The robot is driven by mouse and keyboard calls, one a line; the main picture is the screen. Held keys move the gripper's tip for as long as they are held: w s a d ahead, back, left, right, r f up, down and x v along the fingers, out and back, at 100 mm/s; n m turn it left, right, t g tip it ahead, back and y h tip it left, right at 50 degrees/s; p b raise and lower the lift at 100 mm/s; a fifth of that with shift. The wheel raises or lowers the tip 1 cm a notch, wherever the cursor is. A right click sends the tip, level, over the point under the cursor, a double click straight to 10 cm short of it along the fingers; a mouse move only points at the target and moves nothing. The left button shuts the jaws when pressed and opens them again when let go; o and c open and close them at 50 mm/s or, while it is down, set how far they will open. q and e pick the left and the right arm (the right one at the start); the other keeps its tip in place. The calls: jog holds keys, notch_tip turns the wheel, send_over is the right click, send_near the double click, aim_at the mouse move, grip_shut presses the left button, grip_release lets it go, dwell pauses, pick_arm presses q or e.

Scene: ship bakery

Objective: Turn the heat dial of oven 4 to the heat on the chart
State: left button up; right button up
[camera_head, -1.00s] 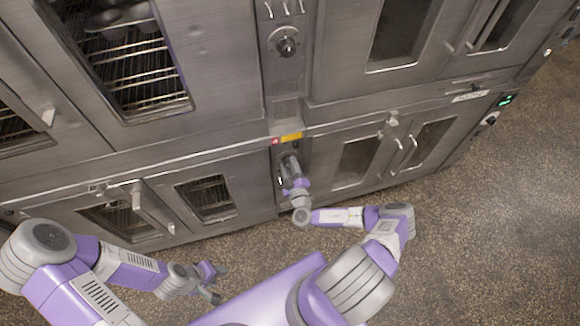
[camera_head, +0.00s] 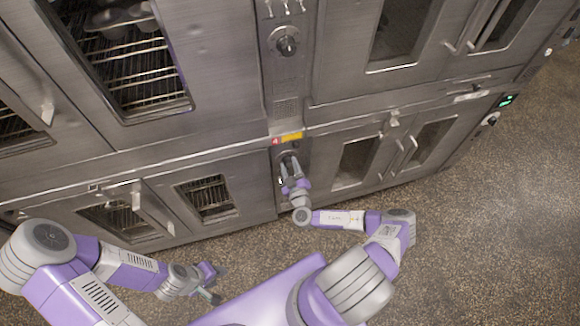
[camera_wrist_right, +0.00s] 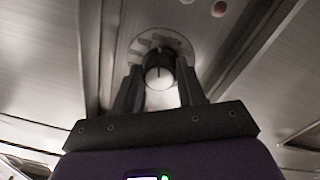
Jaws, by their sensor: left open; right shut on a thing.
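The heat dial (camera_wrist_right: 159,75) is a round knob with a dark mark, on a pale marked plate, in the right wrist view. My right gripper (camera_wrist_right: 158,92) is shut on it, one finger on each side. In the head view my right gripper (camera_head: 289,164) reaches the lower oven's narrow middle panel, and the hand mostly hides the dial there. My left gripper (camera_head: 213,284) is open and empty, low over the floor at the lower left.
Another dial (camera_head: 286,45) with switches above it is on the upper oven's panel. A yellow label (camera_head: 291,137) sits just above my right gripper. Door handles (camera_head: 140,205) stick out at the left. The speckled floor (camera_head: 480,240) is clear at the right.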

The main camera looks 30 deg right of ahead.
jog(key=o, duration=1.1)
jog(key=shift+c, duration=0.2)
jog(key=p+v, duration=0.1)
jog(key=v, duration=0.6)
jog(key=shift+s, duration=0.3)
jog(key=shift+a, duration=0.15)
